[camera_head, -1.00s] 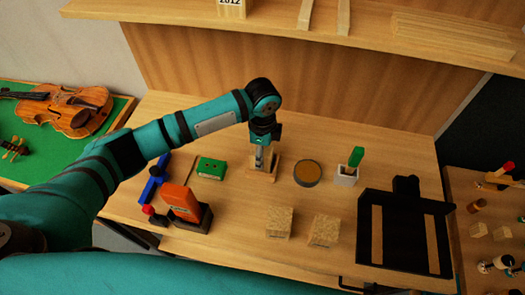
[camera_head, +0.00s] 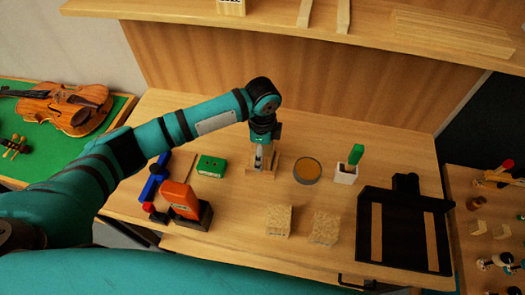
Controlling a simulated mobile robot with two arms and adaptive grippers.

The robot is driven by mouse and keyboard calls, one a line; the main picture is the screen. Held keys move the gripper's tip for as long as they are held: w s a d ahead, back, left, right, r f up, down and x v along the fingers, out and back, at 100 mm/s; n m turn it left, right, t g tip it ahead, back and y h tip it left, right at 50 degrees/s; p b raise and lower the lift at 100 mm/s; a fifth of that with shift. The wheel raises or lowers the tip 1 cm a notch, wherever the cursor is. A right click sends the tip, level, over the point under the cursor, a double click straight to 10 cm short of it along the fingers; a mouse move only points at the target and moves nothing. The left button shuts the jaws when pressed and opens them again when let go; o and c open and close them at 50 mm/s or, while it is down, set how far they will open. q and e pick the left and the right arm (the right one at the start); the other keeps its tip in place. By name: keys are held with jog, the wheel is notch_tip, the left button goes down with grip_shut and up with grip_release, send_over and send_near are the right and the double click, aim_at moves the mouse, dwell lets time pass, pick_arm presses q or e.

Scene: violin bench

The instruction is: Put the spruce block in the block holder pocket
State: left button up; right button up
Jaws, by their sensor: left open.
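A light wooden holder (camera_head: 251,170) stands on the bench near the middle. My left gripper (camera_head: 261,162) points down over it, fingers low at the holder, and is open. Its fingers hide most of the holder's upper part, so I cannot tell whether a block sits in the pocket. Two pale, speckled blocks stand apart near the front of the bench, a left block (camera_head: 279,221) and a right block (camera_head: 324,229). I cannot tell whether either is the spruce block. My right gripper is out of view.
A green box (camera_head: 211,166) and an orange item in a dark stand (camera_head: 180,199) are left of the holder. A round tin (camera_head: 307,171), a white cup (camera_head: 346,175) with a green handle and a black tray (camera_head: 404,250) are to the right. A shelf (camera_head: 375,30) overhangs the back.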

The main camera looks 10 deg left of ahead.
pick_arm(q)
notch_tip(320, 180, up, 11)
jog(key=shift+f+b, duration=0.1)
jog(key=shift+b, duration=0.8)
jog(key=shift+r, duration=0.5)
dwell(0.5)
